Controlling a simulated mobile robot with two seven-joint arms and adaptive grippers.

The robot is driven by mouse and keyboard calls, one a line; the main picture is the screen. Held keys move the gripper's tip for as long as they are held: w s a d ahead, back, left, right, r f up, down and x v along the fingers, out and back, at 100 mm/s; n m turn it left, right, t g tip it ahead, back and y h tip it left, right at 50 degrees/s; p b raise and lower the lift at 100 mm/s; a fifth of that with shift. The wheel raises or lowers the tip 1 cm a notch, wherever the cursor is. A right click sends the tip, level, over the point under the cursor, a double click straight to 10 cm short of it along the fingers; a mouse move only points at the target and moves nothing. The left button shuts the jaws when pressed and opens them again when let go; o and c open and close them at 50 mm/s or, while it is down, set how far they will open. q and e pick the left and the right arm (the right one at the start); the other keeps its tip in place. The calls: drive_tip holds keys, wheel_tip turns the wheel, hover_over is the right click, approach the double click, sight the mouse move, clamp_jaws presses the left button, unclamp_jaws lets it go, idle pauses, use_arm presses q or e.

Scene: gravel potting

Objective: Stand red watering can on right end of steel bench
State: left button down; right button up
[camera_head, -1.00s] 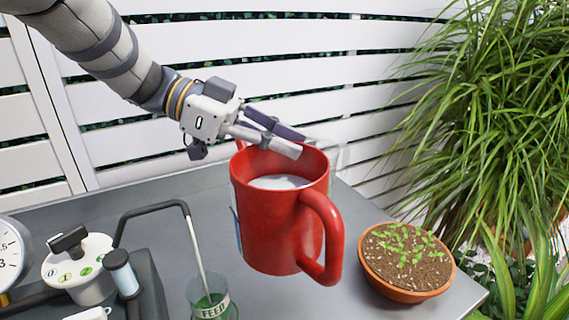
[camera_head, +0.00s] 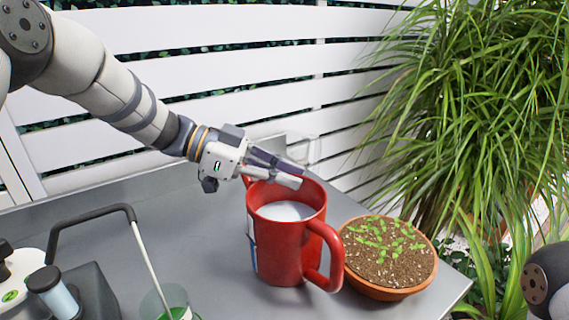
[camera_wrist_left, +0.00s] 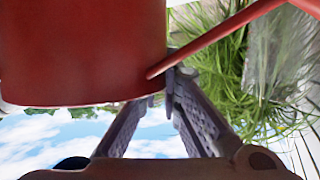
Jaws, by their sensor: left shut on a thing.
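The red watering can (camera_head: 278,240) is upright beside the planted pot, with pale liquid inside. Its big handle (camera_head: 330,258) faces the front right. My left gripper (camera_head: 297,178) is shut on the can at its far rim; the can hides the exact grip. In the left wrist view the can's red wall (camera_wrist_left: 80,50) fills the upper left, and a red bar (camera_wrist_left: 215,40) runs to it beside the fingers (camera_wrist_left: 165,100). The steel bench (camera_head: 190,240) lies below; I cannot tell whether the can's base touches it. My right gripper is out of view.
A terracotta pot of seedlings (camera_head: 388,290) stands on the bench's right end, close to the can's handle. A clear container (camera_head: 300,148) is behind the can. Feed equipment with a bent tube (camera_head: 90,215) and a green-liquid beaker (camera_head: 172,312) stand left. Grassy plants (camera_head: 480,110) border the right.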

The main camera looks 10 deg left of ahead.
use_arm(q)
drive_tip(key=shift+d+r, duration=0.1)
drive_tip(key=shift+r, duration=0.25)
drive_tip(key=c, duration=2.2)
unclamp_jaws()
drive_tip(key=shift+f, duration=0.25)
drive_tip(key=o, duration=0.4)
drive_tip(key=shift+s, duration=0.1)
drive_tip(key=v, duration=1.2)
drive_tip(key=shift+r, duration=0.1)
